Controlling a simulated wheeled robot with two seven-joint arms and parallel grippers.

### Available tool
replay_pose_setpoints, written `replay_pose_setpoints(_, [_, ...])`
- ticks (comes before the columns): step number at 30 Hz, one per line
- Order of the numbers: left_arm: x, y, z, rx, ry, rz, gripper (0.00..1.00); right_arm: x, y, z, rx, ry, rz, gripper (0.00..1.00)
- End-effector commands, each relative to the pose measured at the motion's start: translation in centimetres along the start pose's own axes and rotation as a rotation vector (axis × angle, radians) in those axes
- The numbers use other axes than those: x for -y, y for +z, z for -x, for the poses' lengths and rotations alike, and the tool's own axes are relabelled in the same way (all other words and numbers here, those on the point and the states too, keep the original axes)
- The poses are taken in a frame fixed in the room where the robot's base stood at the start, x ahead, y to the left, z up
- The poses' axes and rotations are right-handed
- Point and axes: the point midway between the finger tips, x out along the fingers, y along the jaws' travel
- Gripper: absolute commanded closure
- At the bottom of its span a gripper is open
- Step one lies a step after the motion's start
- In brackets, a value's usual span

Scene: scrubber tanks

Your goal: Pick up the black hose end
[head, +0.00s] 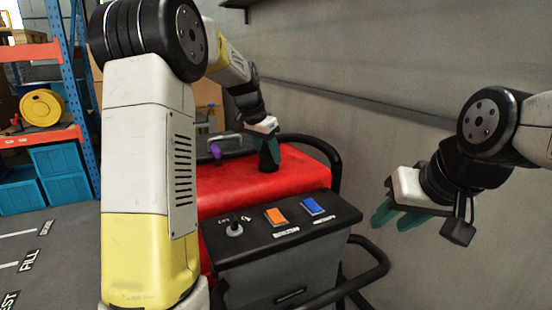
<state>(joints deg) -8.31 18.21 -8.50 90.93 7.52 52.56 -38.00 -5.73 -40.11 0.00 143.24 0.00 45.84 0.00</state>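A black piece that looks like the black hose end (269,162) stands on the red top of the scrubber (240,190).
A purple piece (215,150) and a grey handle (233,141) are at the scrubber's far left. A control panel (260,233) with orange and blue switches faces me. Black rails (372,268) run along the right side. Blue shelving (75,80) stands at left.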

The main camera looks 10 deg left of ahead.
Motion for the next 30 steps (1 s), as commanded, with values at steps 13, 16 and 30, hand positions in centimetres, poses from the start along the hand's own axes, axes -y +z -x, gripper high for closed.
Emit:
replay_pose_setpoints(13, [0.0,-0.1,0.2,-0.001,-0.001,0.000,1.00,0.0,0.0,0.0,0.000,0.000,0.000,0.64])
replay_pose_setpoints(16, [0.0,-0.3,0.7,-0.003,-0.001,0.000,1.00,0.0,0.0,0.0,0.000,0.000,0.000,0.64])
replay_pose_setpoints(30, [-1.6,1.9,5.2,-0.002,-0.001,0.000,1.00,0.0,0.0,0.0,0.000,0.000,0.000,0.64])
